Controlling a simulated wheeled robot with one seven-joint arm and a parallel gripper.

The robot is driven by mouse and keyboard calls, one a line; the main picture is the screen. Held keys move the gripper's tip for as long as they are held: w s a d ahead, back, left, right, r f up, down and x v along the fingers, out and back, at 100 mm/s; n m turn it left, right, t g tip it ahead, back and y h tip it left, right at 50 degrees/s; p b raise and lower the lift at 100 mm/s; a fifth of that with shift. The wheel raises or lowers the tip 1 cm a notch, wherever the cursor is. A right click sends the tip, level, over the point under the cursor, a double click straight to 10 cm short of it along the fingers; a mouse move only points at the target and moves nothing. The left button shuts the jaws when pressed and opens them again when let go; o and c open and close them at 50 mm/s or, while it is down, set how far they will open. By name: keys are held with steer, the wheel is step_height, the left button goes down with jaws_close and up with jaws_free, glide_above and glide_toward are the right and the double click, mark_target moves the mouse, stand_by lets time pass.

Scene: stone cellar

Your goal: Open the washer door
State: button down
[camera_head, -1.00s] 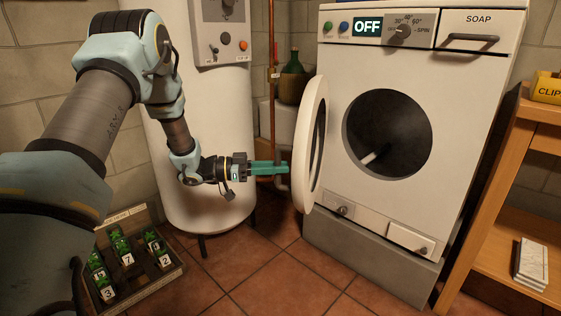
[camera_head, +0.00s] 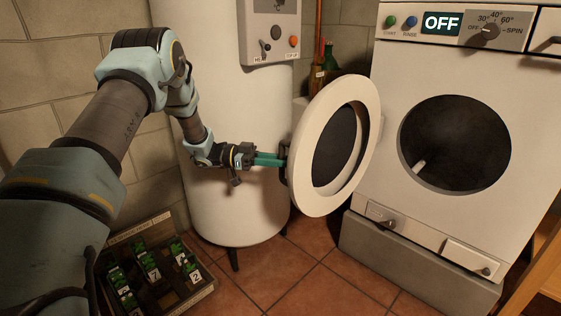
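The washer (camera_head: 385,150) stands at the right on a grey plinth, its display reading OFF. Its round white door (camera_head: 369,103) is swung open to the left, and the dark drum opening (camera_head: 455,135) shows uncovered. My gripper (camera_head: 284,160), with green fingers, is at the outer left edge of the door. The fingertips reach a dark part on the door's edge, perhaps its handle. Whether the fingers are closed on it I cannot tell.
A white boiler tank (camera_head: 230,120) stands behind my gripper, close to the door's swing side. A crate (camera_head: 160,280) with numbered green items sits on the floor at lower left. A wooden shelf (camera_head: 540,270) is at the right edge. Tiled floor lies free before the washer.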

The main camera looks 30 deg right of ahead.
steer(key=shift+d, duration=0.1)
steer(key=c, duration=0.8)
jaws_free()
steer(key=shift+o, duration=0.2)
steer(key=v, duration=1)
steer(key=shift+w+a, duration=0.25)
steer(key=shift+a, duration=0.05)
